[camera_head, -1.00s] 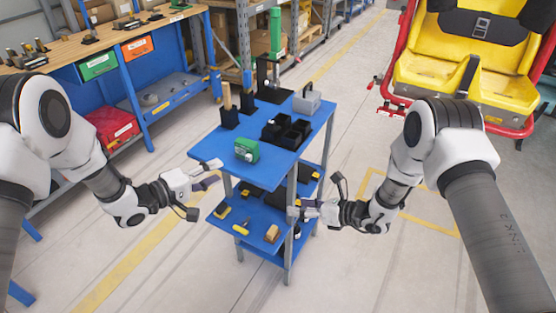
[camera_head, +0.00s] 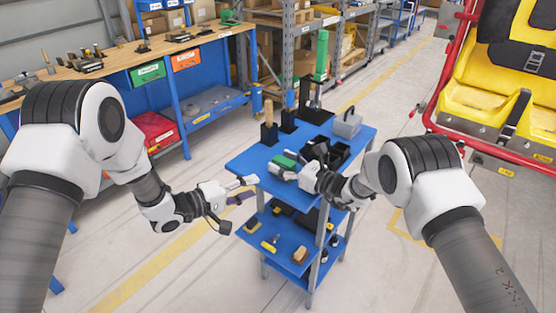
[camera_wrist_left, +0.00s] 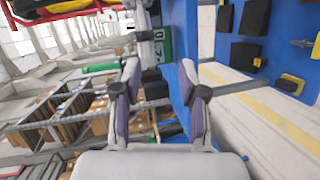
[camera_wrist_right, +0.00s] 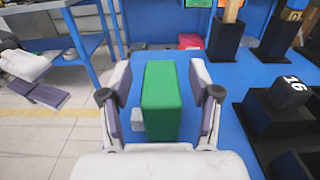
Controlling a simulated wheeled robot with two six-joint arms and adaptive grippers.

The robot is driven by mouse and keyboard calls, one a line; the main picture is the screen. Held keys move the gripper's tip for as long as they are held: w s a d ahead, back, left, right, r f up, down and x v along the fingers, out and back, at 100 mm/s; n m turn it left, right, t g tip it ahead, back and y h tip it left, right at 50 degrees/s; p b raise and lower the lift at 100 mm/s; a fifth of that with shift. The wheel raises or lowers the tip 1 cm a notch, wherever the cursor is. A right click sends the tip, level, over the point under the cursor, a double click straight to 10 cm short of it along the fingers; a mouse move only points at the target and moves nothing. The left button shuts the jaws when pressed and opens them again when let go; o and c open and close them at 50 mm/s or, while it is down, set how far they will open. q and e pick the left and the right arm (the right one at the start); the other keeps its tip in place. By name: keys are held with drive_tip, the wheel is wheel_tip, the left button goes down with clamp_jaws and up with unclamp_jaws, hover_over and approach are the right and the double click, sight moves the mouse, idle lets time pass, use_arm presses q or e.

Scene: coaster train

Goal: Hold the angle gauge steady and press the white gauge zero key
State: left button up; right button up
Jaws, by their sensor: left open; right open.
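The angle gauge (camera_head: 283,162) is a green block standing near the front left of the blue cart top. In the right wrist view the gauge (camera_wrist_right: 161,100) is between the spread fingers of my right gripper (camera_wrist_right: 161,85), with small gaps at its sides. The white zero key (camera_wrist_right: 137,121) sticks out from its left side. My left gripper (camera_head: 247,189) is open and empty at the cart's left front edge, short of the gauge. In the left wrist view the gauge's green face (camera_wrist_left: 164,42) and digit display show beyond the left fingertips. My right gripper partly hides the gauge in the head view.
The blue cart top (camera_head: 250,163) also carries black holders, a black tray (camera_wrist_right: 285,120) with a block marked 16, and a grey case (camera_head: 347,124). The lower shelf (camera_head: 283,243) holds several small items. Floor left of the cart is clear.

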sight(276, 193)
drive_tip(key=shift+x, duration=1.15)
use_arm(q)
drive_tip(key=shift+d, duration=0.1)
use_arm(e)
drive_tip(key=shift+d, duration=0.1)
clamp_jaws()
use_arm(q)
drive_tip(key=c, duration=0.7)
drive_tip(key=m, duration=0.2)
drive_tip(key=shift+w+r+m, duration=0.1)
drive_tip(key=shift+r+m, duration=0.05)
drive_tip(key=shift+m, duration=0.15)
clamp_jaws()
use_arm(e)
drive_tip(key=shift+d, duration=0.1)
use_arm(q)
drive_tip(key=w+d+m+t+y, duration=0.1)
drive_tip(key=d+m, duration=0.1)
drive_tip(key=m, duration=0.1)
drive_tip(key=w+d+f+m+t+y, duration=0.1)
drive_tip(key=d+m, duration=0.1)
drive_tip(key=m, duration=0.2)
drive_tip(key=w+d+m+t+y, duration=0.1)
drive_tip(key=d+m, duration=0.2)
drive_tip(key=m, duration=0.1)
drive_tip(key=shift+w+f, duration=0.35)
drive_tip(key=shift+f, duration=0.05)
